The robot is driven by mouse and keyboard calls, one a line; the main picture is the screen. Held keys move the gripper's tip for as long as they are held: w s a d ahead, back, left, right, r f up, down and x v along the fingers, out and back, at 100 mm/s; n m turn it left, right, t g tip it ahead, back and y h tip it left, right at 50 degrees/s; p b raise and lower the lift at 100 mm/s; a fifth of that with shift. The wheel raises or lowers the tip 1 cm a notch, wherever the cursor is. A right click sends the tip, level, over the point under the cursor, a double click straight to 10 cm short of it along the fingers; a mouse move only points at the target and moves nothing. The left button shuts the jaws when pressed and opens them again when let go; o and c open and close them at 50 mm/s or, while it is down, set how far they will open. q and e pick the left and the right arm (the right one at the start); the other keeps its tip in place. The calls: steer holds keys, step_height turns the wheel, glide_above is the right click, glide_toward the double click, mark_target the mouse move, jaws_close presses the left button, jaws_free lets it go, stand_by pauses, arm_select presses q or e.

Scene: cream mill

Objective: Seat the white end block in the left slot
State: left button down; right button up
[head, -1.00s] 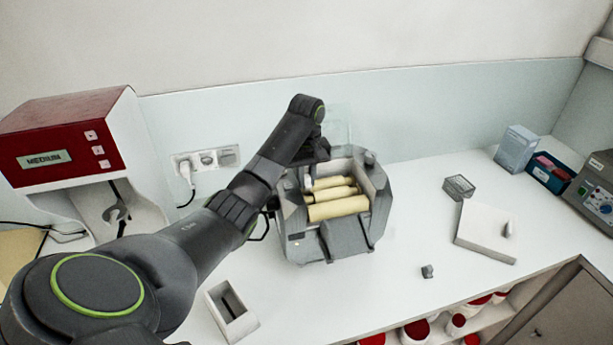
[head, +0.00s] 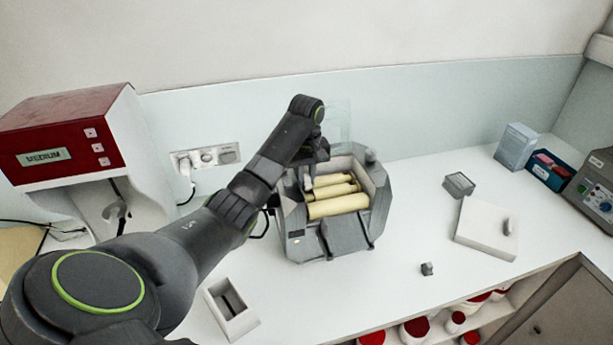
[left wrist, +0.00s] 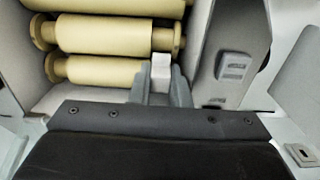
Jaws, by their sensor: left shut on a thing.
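The white end block (left wrist: 160,70) is a small pale piece between the fingertips of my left gripper (left wrist: 160,86), which is shut on it. The wrist view shows it at the ends of the cream rollers (left wrist: 100,70), close to the mill's inner side wall. In the head view my left gripper (head: 313,160) is over the back left of the grey mill (head: 295,225), and a small pale patch shows below it. The left slot is hidden or not clear, so I cannot tell whether the block is in it. My right gripper is not in view.
A white holder with a dark slot (head: 232,312) stands front left, and a red machine (head: 70,140) behind it. A small grey block (head: 427,269), a white slab (head: 487,228) and a grey box (head: 459,185) lie right of the mill. The counter between them is clear.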

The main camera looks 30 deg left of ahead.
arm_select(q)
steer(key=shift+f, duration=0.15)
stand_by(0.4)
steer(key=c, duration=1.4)
jaws_free()
steer(key=shift+o, duration=0.5)
steer(key=shift+w+d, duration=0.15)
steer(key=shift+f, duration=0.1)
